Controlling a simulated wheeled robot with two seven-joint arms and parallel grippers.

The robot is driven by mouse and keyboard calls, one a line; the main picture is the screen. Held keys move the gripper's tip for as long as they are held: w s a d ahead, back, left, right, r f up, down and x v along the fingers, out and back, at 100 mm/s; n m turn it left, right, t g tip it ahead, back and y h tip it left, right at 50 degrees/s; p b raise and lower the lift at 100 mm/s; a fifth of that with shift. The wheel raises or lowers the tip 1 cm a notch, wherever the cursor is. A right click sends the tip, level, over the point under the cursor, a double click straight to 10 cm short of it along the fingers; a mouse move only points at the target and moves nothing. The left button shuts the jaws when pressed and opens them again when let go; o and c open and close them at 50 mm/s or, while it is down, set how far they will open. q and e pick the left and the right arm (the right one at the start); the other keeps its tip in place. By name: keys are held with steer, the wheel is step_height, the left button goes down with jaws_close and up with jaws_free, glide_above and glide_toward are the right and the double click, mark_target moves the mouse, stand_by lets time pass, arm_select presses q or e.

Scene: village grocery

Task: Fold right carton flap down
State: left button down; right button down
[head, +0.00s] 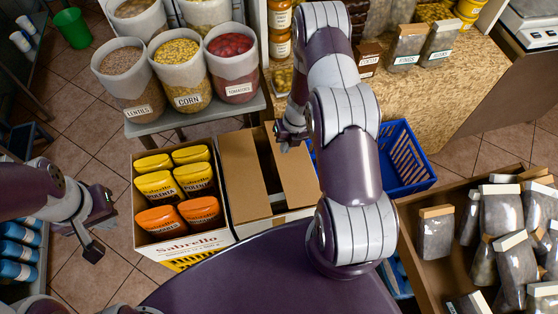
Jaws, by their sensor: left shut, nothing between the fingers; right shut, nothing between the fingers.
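The brown carton (255,228) stands in the middle of the head view, partly hidden by my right arm. Its left flap (242,170) lies about flat over the left part of the opening. The right flap (292,180) shows to the right of a dark gap; its angle is hard to tell and my arm hides part of it. My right gripper (288,140) is shut and empty at the far end of the right flap; I cannot tell if it touches it. My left gripper (92,240) is shut and empty over the floor, left of the cartons.
An open Sabrello carton (182,248) with yellow and orange polenta packs adjoins on the left. A blue crate (405,160) stands to the right, behind my arm. Sacks of lentils, corn and tomatoes stand on a grey table (215,112) behind. A crate (420,265) of bags is at right.

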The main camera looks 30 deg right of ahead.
mark_target(278, 166)
steer(key=x, duration=0.9)
steer(key=shift+f+p, duration=0.1)
steer(key=shift+p, duration=0.3)
